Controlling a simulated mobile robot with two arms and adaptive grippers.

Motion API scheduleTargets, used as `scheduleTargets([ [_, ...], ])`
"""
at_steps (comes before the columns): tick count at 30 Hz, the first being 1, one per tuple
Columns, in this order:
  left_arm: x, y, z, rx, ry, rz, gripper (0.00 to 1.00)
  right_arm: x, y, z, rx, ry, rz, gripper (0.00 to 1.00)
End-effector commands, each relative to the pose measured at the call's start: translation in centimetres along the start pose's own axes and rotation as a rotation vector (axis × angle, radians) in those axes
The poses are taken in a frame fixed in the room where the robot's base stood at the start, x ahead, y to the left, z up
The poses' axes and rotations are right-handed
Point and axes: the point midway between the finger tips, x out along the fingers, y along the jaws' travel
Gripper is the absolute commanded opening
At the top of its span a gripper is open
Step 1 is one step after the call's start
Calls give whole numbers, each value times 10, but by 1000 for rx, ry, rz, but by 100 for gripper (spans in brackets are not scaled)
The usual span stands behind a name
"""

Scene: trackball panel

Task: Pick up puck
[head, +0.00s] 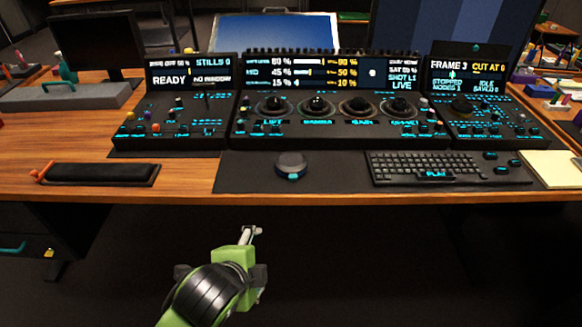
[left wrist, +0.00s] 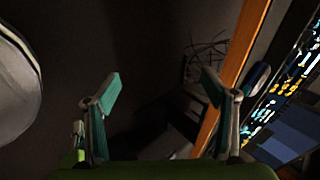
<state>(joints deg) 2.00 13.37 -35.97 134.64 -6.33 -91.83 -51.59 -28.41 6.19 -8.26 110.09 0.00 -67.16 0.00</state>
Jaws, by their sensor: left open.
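The puck (head: 290,165) is a dark, round, low disc with a small pale blue mark on its front. It lies on the dark mat (head: 240,180), left of the keyboard. My left gripper (head: 250,232) is in front of the desk's front edge, apart from the puck and to its lower left in the head view. In the left wrist view my left gripper (left wrist: 160,90) has its two fingers wide apart with nothing between them. A dark rounded shape (left wrist: 258,77) beside the right finger there may be the puck, partly hidden. My right gripper is not in view.
The keyboard (head: 436,168) lies right of the puck. A control panel (head: 340,98) with screens and trackballs stands behind it. A black bar-shaped pad (head: 103,174) lies at the left. The wooden desk edge (left wrist: 238,72) crosses the left wrist view. The mat around the puck is clear.

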Motion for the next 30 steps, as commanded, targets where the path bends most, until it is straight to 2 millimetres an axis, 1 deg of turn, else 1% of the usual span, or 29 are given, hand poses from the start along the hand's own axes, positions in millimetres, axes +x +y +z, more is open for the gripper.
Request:
scheduleTargets([
  [1,-3,-23,-13,163,1,-55,77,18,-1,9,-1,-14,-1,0],
  [2,-4,-33,-20,269,-3,-82,77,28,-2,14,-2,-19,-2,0],
  [3,-6,-47,-29,411,-13,-119,77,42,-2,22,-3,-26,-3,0],
  [5,-10,-67,-41,625,-42,-175,77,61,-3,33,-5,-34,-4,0],
  [6,-12,-80,-49,766,-69,-209,77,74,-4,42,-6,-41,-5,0],
  [9,-18,-108,-62,1095,-159,-280,77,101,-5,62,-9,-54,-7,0],
  [12,-24,-130,-70,1360,-259,-324,77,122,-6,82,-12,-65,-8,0],
  [15,-28,-145,-73,1544,-342,-344,77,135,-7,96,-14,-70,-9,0],
  [18,-29,-153,-75,1646,-393,-350,77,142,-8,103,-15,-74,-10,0],
  [20,-27,-156,-75,1674,-408,-350,77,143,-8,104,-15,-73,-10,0],
  [22,-20,-160,-75,1686,-414,-350,77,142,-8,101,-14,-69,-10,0],
  [30,27,-182,-74,1682,-412,-349,77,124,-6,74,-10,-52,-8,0],
])
